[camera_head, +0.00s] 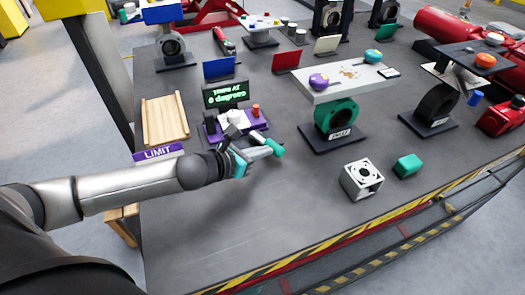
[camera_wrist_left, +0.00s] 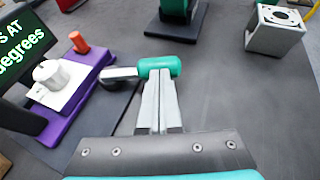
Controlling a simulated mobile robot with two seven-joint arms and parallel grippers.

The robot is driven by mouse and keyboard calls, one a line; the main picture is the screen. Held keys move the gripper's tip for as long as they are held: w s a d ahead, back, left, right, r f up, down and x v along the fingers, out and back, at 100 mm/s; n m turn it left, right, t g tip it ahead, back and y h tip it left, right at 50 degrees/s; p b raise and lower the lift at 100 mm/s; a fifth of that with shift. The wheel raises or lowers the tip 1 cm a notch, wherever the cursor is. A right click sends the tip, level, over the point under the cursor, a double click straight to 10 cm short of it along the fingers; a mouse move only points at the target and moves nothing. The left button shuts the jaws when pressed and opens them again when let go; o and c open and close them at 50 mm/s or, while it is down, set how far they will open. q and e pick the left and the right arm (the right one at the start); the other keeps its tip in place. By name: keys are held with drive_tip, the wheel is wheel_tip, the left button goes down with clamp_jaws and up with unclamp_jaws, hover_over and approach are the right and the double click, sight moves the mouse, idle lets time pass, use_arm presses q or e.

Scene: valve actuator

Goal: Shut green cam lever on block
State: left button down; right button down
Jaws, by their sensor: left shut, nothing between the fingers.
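The green cam lever's rounded grip (camera_head: 275,147) stands out at the front right of the purple block (camera_head: 212,136), on a short grey arm. In the left wrist view the green grip (camera_wrist_left: 158,66) lies crosswise just beyond my fingertips, with its grey arm (camera_wrist_left: 118,73) running left toward the purple block (camera_wrist_left: 60,126). My left gripper (camera_head: 264,151) is shut and empty; its fingertips (camera_wrist_left: 157,82) are right at the grip, touching or nearly so. I cannot tell whether they press on it. My right gripper is not in view.
The block carries a white knob (camera_wrist_left: 50,73) and a red-orange peg (camera_wrist_left: 79,42), with a display (camera_head: 226,95) behind. A grey cube-like part (camera_head: 361,180) and a teal block (camera_head: 407,166) stand to the right. A green valve on a stand (camera_head: 337,118) is behind. The front table is clear.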

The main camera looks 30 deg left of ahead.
sight(276, 149)
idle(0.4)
use_arm(q)
drive_tip(key=shift+w+d+r+n+t+y+p, duration=0.15)
drive_tip(key=shift+w+d+n+y+p, duration=0.25)
drive_tip(key=shift+n+y+p, duration=0.3)
drive_tip(key=shift+w+d+n+t+y+p, duration=0.15)
drive_tip(key=shift+w+d+n+y+p, duration=0.25)
drive_tip(key=shift+n+y+p, duration=0.25)
drive_tip(key=shift+w+d+n+y+p, duration=0.4)
drive_tip(key=shift+w+n+y+p, duration=0.2)
drive_tip(key=shift+n+y, duration=0.35)
drive_tip(key=shift+w+d+n+y+p, duration=0.25)
drive_tip(key=shift+w+n+y+p, duration=0.15)
drive_tip(key=shift+w+n+y, duration=0.55)
drive_tip(key=shift+w+d+n+g+y+p, duration=0.1)
drive_tip(key=shift+w+n+g+y+p, duration=0.3)
drive_tip(key=shift+n+y, duration=0.55)
drive_tip(key=shift+w+n+g+y, duration=0.5)
drive_tip(key=shift+w+n+y, duration=0.25)
drive_tip(key=shift+y, duration=0.35)
drive_tip(key=shift+w+a+n+g+y, duration=0.2)
drive_tip(key=shift+w+n+g+y, duration=0.5)
drive_tip(key=shift+w+n+y, duration=0.4)
drive_tip(key=shift+w+a, duration=0.25)
drive_tip(key=shift+w, duration=0.2)
